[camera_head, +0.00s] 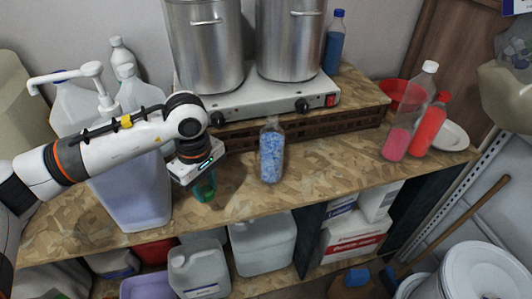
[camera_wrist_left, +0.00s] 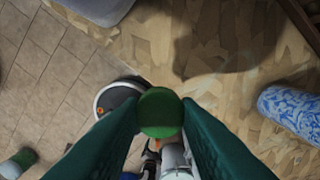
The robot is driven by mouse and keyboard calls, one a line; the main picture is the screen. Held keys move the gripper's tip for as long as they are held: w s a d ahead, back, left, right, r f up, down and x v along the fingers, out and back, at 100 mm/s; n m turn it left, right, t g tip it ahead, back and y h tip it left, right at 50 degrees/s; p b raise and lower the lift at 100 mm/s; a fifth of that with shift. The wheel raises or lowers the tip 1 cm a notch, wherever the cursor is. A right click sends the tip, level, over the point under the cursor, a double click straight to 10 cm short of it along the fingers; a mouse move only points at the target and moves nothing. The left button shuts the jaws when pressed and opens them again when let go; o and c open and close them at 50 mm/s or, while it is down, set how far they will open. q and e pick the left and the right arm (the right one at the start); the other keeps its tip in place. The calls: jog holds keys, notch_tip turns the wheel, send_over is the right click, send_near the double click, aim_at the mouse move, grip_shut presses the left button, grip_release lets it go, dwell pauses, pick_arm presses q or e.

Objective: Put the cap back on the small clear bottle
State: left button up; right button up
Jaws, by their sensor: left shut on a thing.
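The small clear bottle (camera_head: 271,152) is filled with blue granules and stands upright on the wooden worktop. Its top shows no cap. It also shows at the right edge of the wrist view (camera_wrist_left: 292,106). My left gripper (camera_head: 204,188) points down over the worktop, left of the bottle and apart from it. In the wrist view its dark green fingers are shut on a round green cap (camera_wrist_left: 160,112). The cap is hard to make out in the head view. My right gripper is not in view.
A stove (camera_head: 262,102) with two steel pots stands behind the bottle. A large pump container (camera_head: 135,200) is left, beside my left arm. Red and pink bottles (camera_head: 430,125) and a white plate (camera_head: 449,135) stand right. The worktop around the clear bottle is free.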

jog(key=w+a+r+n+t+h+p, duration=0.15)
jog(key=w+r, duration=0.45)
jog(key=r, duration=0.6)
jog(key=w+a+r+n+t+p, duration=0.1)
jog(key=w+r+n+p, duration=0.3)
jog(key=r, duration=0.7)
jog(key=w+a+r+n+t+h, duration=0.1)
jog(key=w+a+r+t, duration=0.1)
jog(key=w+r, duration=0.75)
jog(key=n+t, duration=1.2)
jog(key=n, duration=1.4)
send_near(272, 149)
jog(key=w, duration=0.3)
pick_arm(q)
jog(key=w+d+r+n, duration=0.7)
jog(key=r+n, duration=0.2)
jog(key=n, duration=0.5)
jog(key=w+d+r+n, duration=0.7)
jog(key=w+r+n, duration=0.1)
jog(key=n, duration=0.7)
jog(key=shift+r+n, duration=0.3)
jog(key=shift+r, duration=0.4)
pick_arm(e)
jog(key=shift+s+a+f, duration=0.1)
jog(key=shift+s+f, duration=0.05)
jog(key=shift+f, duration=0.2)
pick_arm(q)
jog(key=shift+d, duration=0.1)
